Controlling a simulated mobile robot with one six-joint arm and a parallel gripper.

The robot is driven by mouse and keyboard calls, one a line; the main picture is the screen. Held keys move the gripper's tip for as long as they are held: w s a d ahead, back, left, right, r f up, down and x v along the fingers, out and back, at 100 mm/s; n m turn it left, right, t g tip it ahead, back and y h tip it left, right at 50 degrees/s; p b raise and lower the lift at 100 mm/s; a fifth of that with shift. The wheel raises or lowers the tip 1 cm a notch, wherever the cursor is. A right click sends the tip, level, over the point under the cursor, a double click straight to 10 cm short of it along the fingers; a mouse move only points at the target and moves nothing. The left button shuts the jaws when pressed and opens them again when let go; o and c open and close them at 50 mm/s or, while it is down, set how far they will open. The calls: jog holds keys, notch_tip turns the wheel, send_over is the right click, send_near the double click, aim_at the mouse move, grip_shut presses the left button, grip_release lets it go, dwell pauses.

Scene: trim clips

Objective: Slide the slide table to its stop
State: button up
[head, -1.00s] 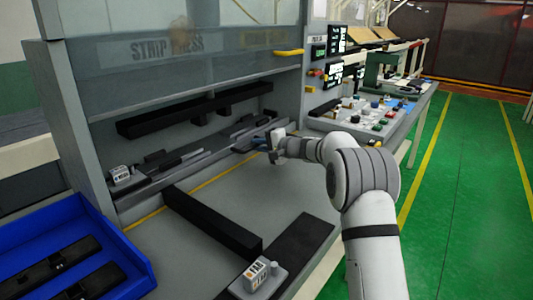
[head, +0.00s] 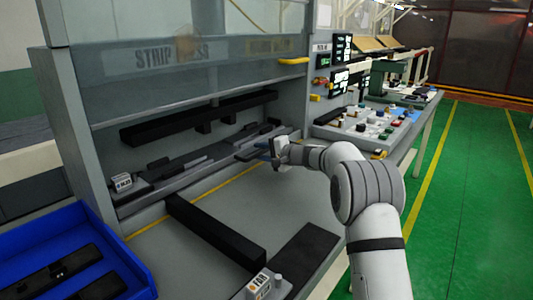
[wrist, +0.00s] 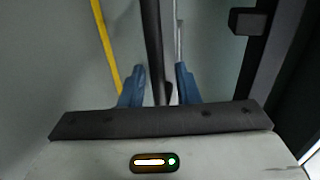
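A long, low grey and dark slide assembly, which I take to be the slide table (head: 180,168), lies along the ledge inside the press. I cannot tell clearly where its moving part ends. My gripper (head: 266,151) is at the right end of this ledge, its blue fingers pointing into the press. In the wrist view, the fingers (wrist: 160,75) are apart, with a dark narrow bar (wrist: 153,40) running between them. Gaps seem to show on both sides of the bar. The stop cannot be made out.
A black beam (head: 200,118) hangs above the ledge. A black bar (head: 215,232) crosses the grey bed (head: 270,200), and a labelled block (head: 262,285) stands in front. A blue bin (head: 130,255) is at left. A yellow handle (head: 293,61) juts from the right post.

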jog(key=v, duration=0.7)
jog(key=shift+s+d+r+b, duration=0.1)
jog(key=shift+s+d+b, duration=0.15)
jog(key=shift+d+b, duration=0.05)
jog(key=s+d+r+n+g+h+p, duration=0.2)
jog(key=s+r+p, duration=0.15)
jog(key=s, duration=0.65)
jog(key=s+d+r+n+g+h+p, duration=0.2)
jog(key=s+r+p, duration=0.15)
jog(key=s, duration=0.65)
jog(key=s+d+n+g+h+p, duration=0.1)
jog(key=s+d+h+p, duration=0.2)
jog(key=s+d, duration=0.4)
jog(key=s+d+n+g+h+p, duration=0.1)
jog(key=s+d+h+p, duration=0.3)
jog(key=s, duration=1.6)
jog(key=d+h, duration=0.2)
jog(key=shift+s+d+f+n+p, duration=0.25)
jog(key=shift+d+f+n+p, duration=0.05)
jog(key=shift+d+f+n, duration=0.1)
